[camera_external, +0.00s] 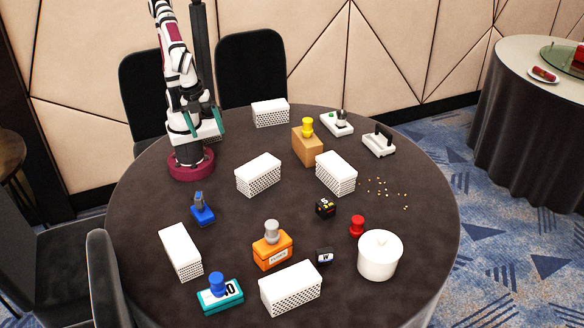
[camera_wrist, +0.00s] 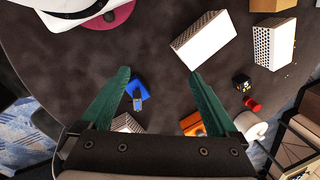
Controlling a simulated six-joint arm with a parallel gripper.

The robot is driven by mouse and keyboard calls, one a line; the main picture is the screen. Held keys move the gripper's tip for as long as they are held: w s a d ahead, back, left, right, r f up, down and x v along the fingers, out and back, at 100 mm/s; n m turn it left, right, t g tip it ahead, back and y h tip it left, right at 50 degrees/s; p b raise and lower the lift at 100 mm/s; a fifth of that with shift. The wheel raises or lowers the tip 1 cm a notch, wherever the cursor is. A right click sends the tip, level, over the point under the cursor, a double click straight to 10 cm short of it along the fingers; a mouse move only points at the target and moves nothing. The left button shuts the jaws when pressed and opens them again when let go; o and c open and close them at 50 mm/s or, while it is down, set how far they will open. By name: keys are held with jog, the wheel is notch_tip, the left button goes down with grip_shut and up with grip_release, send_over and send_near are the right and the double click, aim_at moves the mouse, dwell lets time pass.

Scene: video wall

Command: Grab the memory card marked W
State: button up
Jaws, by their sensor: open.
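The memory card marked W (camera_external: 324,256) is a small black piece with a white label showing a W. It lies on the round dark table (camera_external: 225,235) near the front, between an orange block and a white pot. I cannot make it out in the wrist view. My gripper (camera_external: 207,132) is open and empty, with teal fingers, high near my base at the back left, far from the card. In the wrist view my gripper (camera_wrist: 160,72) has its fingers spread over bare table.
Near the card are an orange stamp-like block (camera_external: 272,252), a perforated white box (camera_external: 291,288), a white lidded pot (camera_external: 380,256), a red knob piece (camera_external: 357,226) and a black cube (camera_external: 325,208). More white boxes (camera_external: 259,174) stand between. A blue piece (camera_external: 202,212) is left.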

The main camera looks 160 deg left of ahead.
jog(key=w+a+f+n+t+y, duration=0.15)
jog(key=w+a+t, duration=0.25)
jog(key=w+a, duration=0.8)
jog(key=w+a+f+n+t+h, duration=0.1)
jog(key=w+a+f+t, duration=0.45)
jog(key=w, duration=0.95)
jog(key=t+h, duration=0.3)
jog(key=h, duration=0.2)
send_near(325, 250)
jog(key=shift+t+h, duration=0.25)
jog(key=x, duration=0.8)
jog(key=shift+w+f, duration=0.3)
jog(key=shift+f, duration=0.05)
jog(key=c, duration=1.4)
